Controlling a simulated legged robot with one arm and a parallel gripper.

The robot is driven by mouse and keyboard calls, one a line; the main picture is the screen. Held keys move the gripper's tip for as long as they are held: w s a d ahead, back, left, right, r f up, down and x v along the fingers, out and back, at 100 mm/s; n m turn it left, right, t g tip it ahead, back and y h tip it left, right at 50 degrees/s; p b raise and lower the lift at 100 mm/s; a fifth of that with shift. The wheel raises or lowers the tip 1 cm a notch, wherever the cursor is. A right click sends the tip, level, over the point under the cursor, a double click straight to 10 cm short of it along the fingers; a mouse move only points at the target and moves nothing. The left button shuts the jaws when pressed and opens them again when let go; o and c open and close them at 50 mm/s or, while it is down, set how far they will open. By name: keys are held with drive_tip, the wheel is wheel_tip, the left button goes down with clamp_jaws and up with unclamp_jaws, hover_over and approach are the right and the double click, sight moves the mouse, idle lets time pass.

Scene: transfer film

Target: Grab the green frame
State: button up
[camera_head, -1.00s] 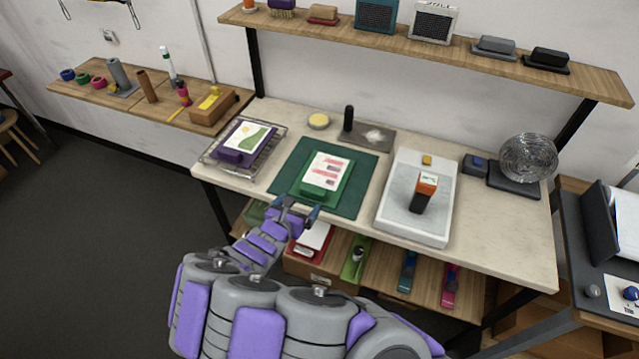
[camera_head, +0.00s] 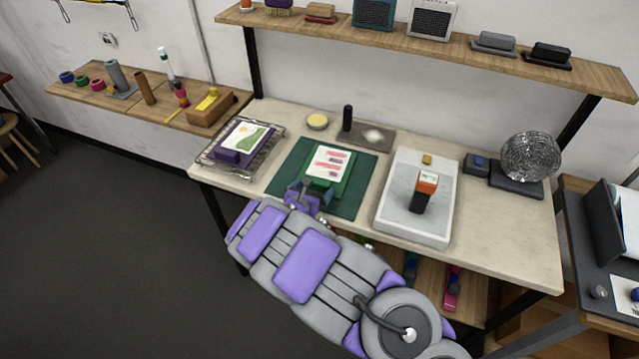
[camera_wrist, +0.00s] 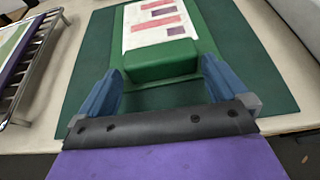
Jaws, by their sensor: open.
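In the wrist view the frame's thick green end block (camera_wrist: 162,62) faces me. My gripper (camera_head: 309,190) is at the near end of the frame, over the front part of the mat. In the wrist view my gripper (camera_wrist: 160,84) is open, with its blue fingers to the left and right of the frame's near end. I cannot tell whether either finger touches the frame.
A wire tray (camera_head: 264,150) with a purple frame (camera_head: 226,156) stands to the left. A white slab (camera_head: 392,212) bearing an orange-and-black tool (camera_head: 422,191) stands to the right. A black upright handle (camera_head: 348,118) stands behind the mat. A shelf (camera_head: 400,33) runs above the table.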

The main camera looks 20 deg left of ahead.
drive_tip(key=shift+a, duration=0.45)
drive_tip(key=shift+c, duration=1.2)
drive_tip(key=shift+d, duration=0.25)
drive_tip(key=c, duration=0.6)
